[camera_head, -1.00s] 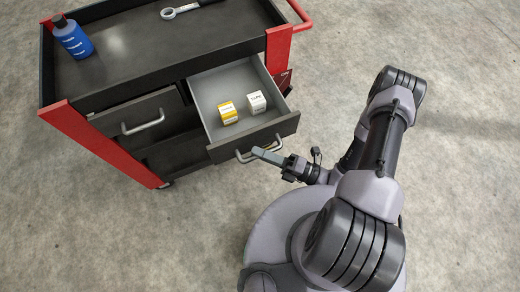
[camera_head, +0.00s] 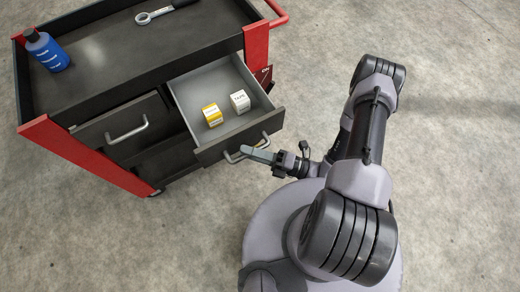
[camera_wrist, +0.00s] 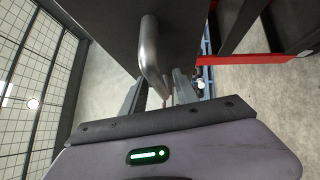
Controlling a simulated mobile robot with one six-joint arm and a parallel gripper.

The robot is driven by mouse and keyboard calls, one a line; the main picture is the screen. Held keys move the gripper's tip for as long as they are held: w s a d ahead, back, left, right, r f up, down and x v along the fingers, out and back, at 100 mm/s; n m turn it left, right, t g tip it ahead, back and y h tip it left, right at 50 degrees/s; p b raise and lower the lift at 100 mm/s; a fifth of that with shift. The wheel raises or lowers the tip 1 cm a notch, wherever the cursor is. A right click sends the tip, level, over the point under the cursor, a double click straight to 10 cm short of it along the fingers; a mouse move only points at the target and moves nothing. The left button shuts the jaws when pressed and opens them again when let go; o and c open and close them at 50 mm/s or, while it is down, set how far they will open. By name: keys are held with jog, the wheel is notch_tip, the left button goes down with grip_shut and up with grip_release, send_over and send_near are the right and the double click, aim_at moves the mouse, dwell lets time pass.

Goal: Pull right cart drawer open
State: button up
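The right cart drawer (camera_head: 185,108) is pulled well out of the cart, its grey inside showing in the head view. Its metal bar handle (camera_head: 232,157) is on the dark drawer front (camera_head: 214,149). A yellow-and-white box (camera_head: 212,115) and a white box (camera_head: 240,101) sit inside the drawer.
The red and black cart (camera_head: 90,160) carries a blue bottle (camera_head: 47,52) and a wrench (camera_head: 152,16) on top. The left drawer (camera_head: 110,118) is closed. Grey floor is open around my base. A mesh fence (camera_wrist: 30,80) shows in the wrist view.

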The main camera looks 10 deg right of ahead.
jog(key=p+v, duration=0.2)
jog(key=v, duration=1.5)
jog(key=shift+s+d, duration=0.15)
jog(key=shift+s, duration=0.05)
jog(key=w+d+r+n+g+h, duration=0.1)
jog(key=w+r+n+g+h, duration=0.3)
jog(key=r+n, duration=0.45)
jog(key=w+r+n+g+h, duration=0.2)
jog(key=r+n+g+h, duration=0.1)
jog(key=r+n+g, duration=0.5)
jog(key=s+a+r+n+t+h, duration=0.1)
jog(key=a+r+n+t+h, duration=0.3)
jog(key=r+n, duration=0.5)
jog(key=s+a+r+n+t+h, duration=0.2)
jog(key=a+r+n+t+h, duration=0.2)
jog(key=a+r+n, duration=0.3)
notch_tip(320, 180, up, 4)
jog(key=n, duration=0.3)
jog(key=shift+s+r+t, duration=0.2)
jog(key=shift+t, duration=0.1)
